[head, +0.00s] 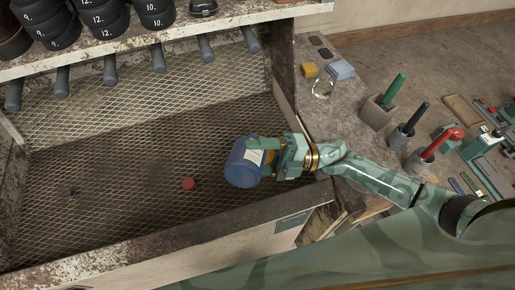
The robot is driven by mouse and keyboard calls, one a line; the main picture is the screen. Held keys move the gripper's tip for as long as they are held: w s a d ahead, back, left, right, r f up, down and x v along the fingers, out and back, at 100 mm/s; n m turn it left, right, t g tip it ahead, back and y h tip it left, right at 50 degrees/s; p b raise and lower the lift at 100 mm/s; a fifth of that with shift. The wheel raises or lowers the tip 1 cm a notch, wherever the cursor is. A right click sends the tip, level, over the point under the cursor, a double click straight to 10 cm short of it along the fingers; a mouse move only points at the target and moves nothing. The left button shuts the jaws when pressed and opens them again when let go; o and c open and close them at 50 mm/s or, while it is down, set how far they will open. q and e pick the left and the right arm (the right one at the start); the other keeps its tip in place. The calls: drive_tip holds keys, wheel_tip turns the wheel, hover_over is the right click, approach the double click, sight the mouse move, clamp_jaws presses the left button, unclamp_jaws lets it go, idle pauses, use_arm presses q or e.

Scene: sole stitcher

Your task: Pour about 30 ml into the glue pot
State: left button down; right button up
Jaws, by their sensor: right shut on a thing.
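My right gripper (277,157) comes in from the right and is shut on a blue bottle (240,168) with a pale label. It holds the bottle over the right part of a mesh-floored bin. I cannot tell which end is the bottle's mouth, and no liquid shows. A small red round piece (188,184), perhaps a cap, lies on the mesh to the left of the bottle. I cannot pick out the glue pot with certainty. My left gripper is not in view.
The bin's front edge (150,232) runs below the bottle. Small holders with a green (392,90), a black (416,117) and a red handle (442,143) stand at the right. Dark numbered pieces (105,18) sit on the shelf above. The mesh floor is mostly clear.

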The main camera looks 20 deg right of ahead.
drive_tip(key=shift+s+a+r, duration=0.1)
drive_tip(key=shift+s+a, duration=0.25)
drive_tip(key=shift+s, duration=0.15)
drive_tip(key=shift+s+r+m, duration=0.15)
drive_tip(key=shift+s+m, duration=0.15)
drive_tip(key=shift+m, duration=0.2)
idle(0.5)
drive_tip(key=shift+s+f+n, duration=0.1)
drive_tip(key=shift+f+n, duration=0.15)
drive_tip(key=shift+n, duration=0.25)
drive_tip(key=n, duration=0.1)
drive_tip(key=n+g+p, duration=0.1)
drive_tip(key=n, duration=0.1)
drive_tip(key=shift+s+a+r+h, duration=0.15)
drive_tip(key=shift+s+r+h, duration=0.05)
drive_tip(key=shift+h, duration=0.1)
drive_tip(key=shift+w+f+n+h, duration=0.15)
drive_tip(key=shift+f+n+h, duration=0.15)
drive_tip(key=shift+f+n, duration=0.5)
drive_tip(key=shift+w+d+f+n+g+h+b, duration=0.1)
drive_tip(key=shift+w+d+n+g+h+b, duration=0.15)
drive_tip(key=shift+n, duration=0.45)
